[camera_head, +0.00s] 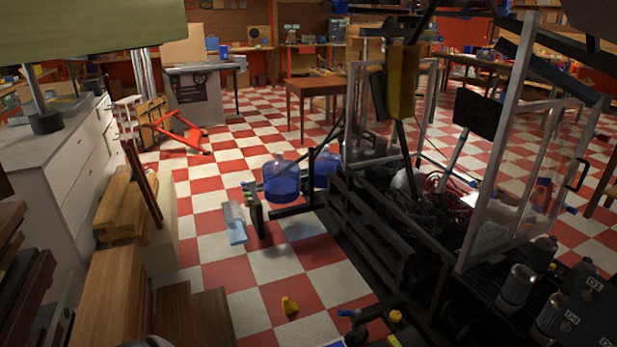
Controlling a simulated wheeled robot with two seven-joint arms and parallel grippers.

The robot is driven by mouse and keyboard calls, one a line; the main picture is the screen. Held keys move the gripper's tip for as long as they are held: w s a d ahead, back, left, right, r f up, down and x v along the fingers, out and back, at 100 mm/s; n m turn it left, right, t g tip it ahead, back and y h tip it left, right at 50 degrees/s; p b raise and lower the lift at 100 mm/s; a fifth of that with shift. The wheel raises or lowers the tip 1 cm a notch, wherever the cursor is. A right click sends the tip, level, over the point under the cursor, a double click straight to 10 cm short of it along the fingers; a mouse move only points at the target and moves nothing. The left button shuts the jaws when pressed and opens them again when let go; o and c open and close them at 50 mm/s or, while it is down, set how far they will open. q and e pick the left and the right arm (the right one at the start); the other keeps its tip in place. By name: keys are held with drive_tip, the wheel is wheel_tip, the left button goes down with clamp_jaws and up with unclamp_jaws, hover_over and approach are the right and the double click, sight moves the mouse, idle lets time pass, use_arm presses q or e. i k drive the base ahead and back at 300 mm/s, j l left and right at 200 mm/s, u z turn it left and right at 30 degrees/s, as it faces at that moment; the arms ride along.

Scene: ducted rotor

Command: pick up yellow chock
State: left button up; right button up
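Neither of my grippers can be made out in this view.
A dark metal frame (375,235) with cables and clear panels fills the right side. Blue water jugs (281,182) stand beside it. Wooden blocks (108,290) and a white drawer cabinet (82,182) line the left. Checkered floor (240,268) is open between them.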

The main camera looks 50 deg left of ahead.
sight(288, 307)
drive_tip(key=u, duration=1.7)
drive_tip(key=z, duration=0.45)
drive_tip(key=i+j+z, duration=0.3)
drive_tip(key=z, duration=0.15)
drive_tip(key=i+j+z, duration=0.25)
drive_tip(key=j+z, duration=0.2)
drive_tip(key=j, duration=0.15)
